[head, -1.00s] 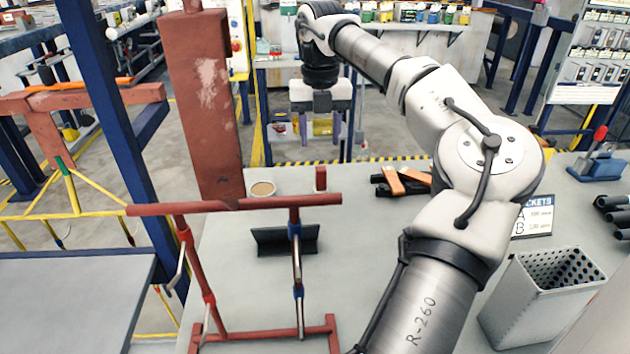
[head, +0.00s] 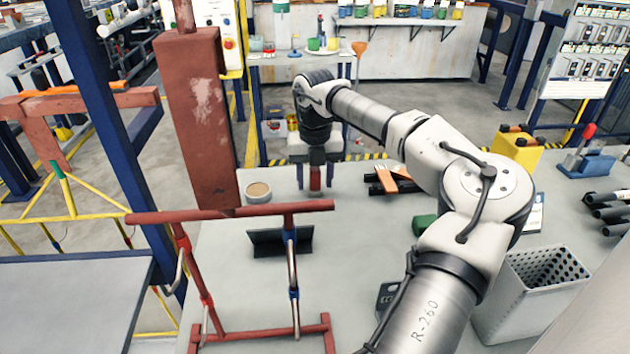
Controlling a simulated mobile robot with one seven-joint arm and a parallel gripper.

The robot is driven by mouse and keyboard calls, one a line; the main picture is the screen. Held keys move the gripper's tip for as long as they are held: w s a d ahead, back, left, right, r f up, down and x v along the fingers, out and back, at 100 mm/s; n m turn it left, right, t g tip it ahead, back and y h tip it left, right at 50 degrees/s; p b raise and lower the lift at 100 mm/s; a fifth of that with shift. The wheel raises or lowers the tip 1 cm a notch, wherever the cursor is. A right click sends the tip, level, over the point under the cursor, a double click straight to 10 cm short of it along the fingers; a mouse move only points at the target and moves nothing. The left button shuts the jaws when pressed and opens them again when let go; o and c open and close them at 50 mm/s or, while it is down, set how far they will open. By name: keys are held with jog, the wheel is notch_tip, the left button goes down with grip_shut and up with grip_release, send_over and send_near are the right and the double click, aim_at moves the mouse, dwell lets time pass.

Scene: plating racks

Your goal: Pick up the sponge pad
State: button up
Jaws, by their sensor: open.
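A small upright dark red block (head: 316,179), which may be the sponge pad, stands on the grey bench behind the red frame. My gripper (head: 315,184) points down over it, with one dark finger on each side. The gripper is open; I cannot tell whether either finger touches the block. The gripper body hides the block's top. A round white dish (head: 258,197) with a tan top sits just left of the gripper. A green item (head: 424,225) is partly hidden by my arm.
A red pipe frame (head: 230,213) stands in front of the gripper, with a dark angled holder (head: 281,242) behind it. Orange and black tools (head: 390,180) lie to the right. A perforated bin (head: 535,290) stands at front right. A thick red post (head: 200,120) rises at left.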

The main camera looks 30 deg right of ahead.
aim_at(315, 169)
grip_shut()
jog(key=shift+r, duration=0.15)
notch_tip(315, 169, up, 20)
jog(key=shift+b, duration=0.4)
dwell(0.4)
